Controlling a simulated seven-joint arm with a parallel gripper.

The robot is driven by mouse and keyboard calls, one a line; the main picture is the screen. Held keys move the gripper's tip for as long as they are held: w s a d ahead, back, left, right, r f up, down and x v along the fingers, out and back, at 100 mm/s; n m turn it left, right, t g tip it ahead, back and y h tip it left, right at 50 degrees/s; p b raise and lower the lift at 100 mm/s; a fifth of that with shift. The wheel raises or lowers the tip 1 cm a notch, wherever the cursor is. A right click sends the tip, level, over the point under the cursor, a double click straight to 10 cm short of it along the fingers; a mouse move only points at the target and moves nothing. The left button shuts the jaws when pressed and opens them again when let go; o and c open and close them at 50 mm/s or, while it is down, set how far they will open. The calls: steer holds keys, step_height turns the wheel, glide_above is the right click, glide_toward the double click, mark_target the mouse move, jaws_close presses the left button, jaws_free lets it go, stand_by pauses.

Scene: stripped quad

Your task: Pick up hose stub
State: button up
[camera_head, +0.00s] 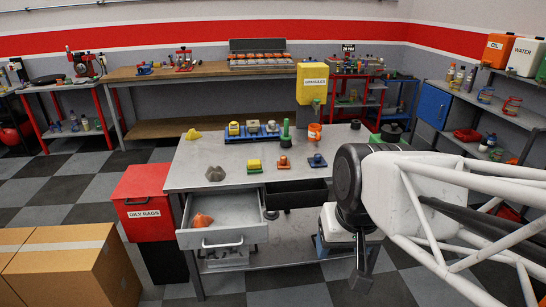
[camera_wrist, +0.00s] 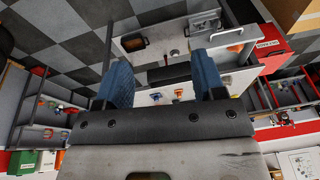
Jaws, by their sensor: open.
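I cannot pick out a hose stub with certainty in either view. An orange piece (camera_head: 203,220) lies in the open drawer (camera_head: 238,236). My gripper (camera_head: 362,272) hangs low in front of the bench's right side. In the wrist view its blue-padded fingers (camera_wrist: 163,72) are wide apart with nothing held between them.
A second, dark drawer (camera_head: 297,192) stands open beside the grey one. A red oily rags bin (camera_head: 145,197) and cardboard boxes (camera_head: 75,262) are left of the bench. A shelf (camera_head: 490,110) stands at the right. The chequered floor is open at the front.

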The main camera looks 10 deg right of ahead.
steer(key=w+a+m+y, duration=0.2)
steer(key=w+m+y, duration=0.1)
steer(key=w, duration=0.6)
steer(key=w+a+m+y, duration=0.2)
steer(key=w+a+m, duration=0.1)
steer(key=w, duration=0.7)
steer(key=m+t+y, duration=0.3)
steer(key=m+t, duration=0.3)
steer(key=m, duration=0.9)
glide_above(286, 158)
steer(key=s+a, duration=0.4)
steer(key=s, duration=1.3)
step_height(286, 158, down, 10)
steer(key=f, duration=0.1)
steer(key=w+d+f+m+t, duration=0.1)
steer(key=w+d+f+m, duration=0.1)
steer(key=w+f, duration=0.1)
steer(key=w+d+f+m+t+h, duration=0.1)
steer(key=w+d+f+m, duration=0.1)
steer(key=w+f+m, duration=0.1)
steer(key=w+d+f+m+t+h, duration=0.1)
steer(key=w+d+f+m, duration=0.2)
steer(key=w+f, duration=0.2)
steer(key=shift+w+f, duration=0.2)
steer(key=shift+w, duration=0.25)
steer(key=shift+a, duration=0.1)
steer(key=shift+x, duration=1.3)
steer(key=shift+a, duration=0.1)
